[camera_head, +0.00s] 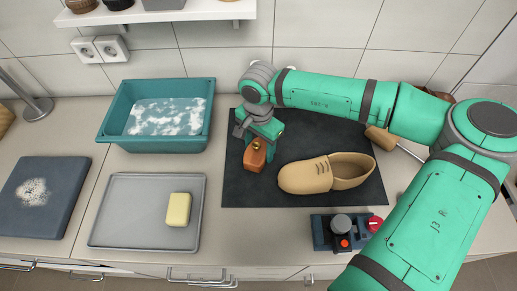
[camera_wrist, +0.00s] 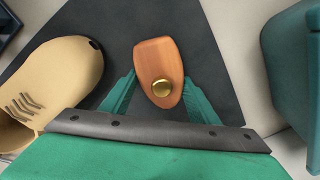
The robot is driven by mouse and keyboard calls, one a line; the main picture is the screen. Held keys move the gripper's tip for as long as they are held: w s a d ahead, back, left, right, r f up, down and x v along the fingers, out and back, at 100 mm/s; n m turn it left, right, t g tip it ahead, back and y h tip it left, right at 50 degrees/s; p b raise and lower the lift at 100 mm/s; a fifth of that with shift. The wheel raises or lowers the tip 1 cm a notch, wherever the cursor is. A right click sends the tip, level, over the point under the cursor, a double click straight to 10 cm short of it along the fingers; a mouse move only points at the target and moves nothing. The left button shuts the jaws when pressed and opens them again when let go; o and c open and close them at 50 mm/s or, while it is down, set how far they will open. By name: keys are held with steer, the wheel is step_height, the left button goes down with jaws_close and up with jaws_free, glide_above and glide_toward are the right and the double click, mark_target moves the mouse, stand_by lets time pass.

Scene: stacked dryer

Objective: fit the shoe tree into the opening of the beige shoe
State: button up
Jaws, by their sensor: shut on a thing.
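The beige shoe (camera_head: 312,175) lies on a dark mat (camera_head: 300,133), its toe to the left and its opening (camera_head: 352,166) to the right. The shoe tree (camera_head: 255,157) is a reddish-brown wooden block with a brass knob. My gripper (camera_head: 257,142) is shut on it, left of the shoe's toe and apart from the shoe. In the wrist view the shoe tree (camera_wrist: 158,66) sits between the green fingers (camera_wrist: 155,95), knob towards the camera. The shoe (camera_wrist: 60,75) shows at the left there, its opening partly cut off. Whether the tree touches the mat is unclear.
A teal basin (camera_head: 157,113) with foamy water stands behind left. A grey tray (camera_head: 148,215) with a yellow soap bar (camera_head: 179,209) lies front left. A small control box (camera_head: 340,232) sits in front of the mat. A wooden-handled tool (camera_head: 384,139) lies at right, partly behind my arm.

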steer(key=shift+r, duration=0.1)
steer(key=shift+r, duration=0.65)
steer(key=s+d+r, duration=0.9)
steer(key=d+r, duration=0.1)
steer(key=r, duration=0.1)
steer(key=shift+s+r, duration=0.25)
steer(key=shift+s, duration=0.15)
